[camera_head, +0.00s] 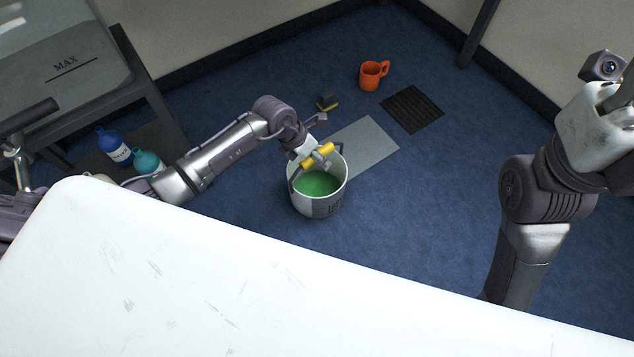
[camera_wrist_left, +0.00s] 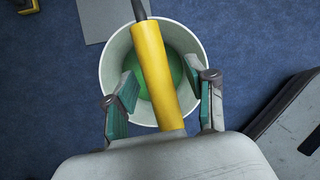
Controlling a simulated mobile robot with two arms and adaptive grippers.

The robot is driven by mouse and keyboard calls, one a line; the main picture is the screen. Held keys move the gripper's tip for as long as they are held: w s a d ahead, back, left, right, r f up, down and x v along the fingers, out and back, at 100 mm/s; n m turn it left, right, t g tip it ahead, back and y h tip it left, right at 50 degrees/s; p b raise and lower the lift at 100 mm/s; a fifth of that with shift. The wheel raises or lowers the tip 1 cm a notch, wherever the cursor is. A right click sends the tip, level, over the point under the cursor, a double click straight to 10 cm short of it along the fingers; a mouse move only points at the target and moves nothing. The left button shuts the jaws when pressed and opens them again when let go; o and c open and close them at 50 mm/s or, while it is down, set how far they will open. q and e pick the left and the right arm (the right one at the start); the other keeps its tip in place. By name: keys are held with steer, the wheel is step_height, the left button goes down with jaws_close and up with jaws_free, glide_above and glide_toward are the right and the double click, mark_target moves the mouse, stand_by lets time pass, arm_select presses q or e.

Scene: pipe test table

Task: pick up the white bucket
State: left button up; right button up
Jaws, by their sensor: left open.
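The white bucket (camera_head: 318,203) stands upright on the blue floor beyond the table, with green inside. Its raised handle has a yellow grip (camera_head: 319,154) across the opening. In the left wrist view the yellow grip (camera_wrist_left: 157,75) runs between the two fingers of my left gripper (camera_wrist_left: 164,95), above the bucket (camera_wrist_left: 112,78). My left gripper (camera_head: 318,157) is open around the grip, with a finger on each side; contact is not clear. In the head view my right arm is at the right edge, and its fingers are not clearly seen.
A white table (camera_head: 200,280) fills the front. A grey sheet (camera_head: 372,150) lies by the bucket, with a black mat (camera_head: 412,109), an orange mug (camera_head: 370,77) and a sponge-like block (camera_head: 327,102) beyond. Bottles (camera_head: 115,147) stand left by a shelf. Floor to the bucket's right is clear.

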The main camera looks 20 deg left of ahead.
arm_select(q)
jaws_close()
steer(key=shift+r, duration=0.2)
stand_by(0.4)
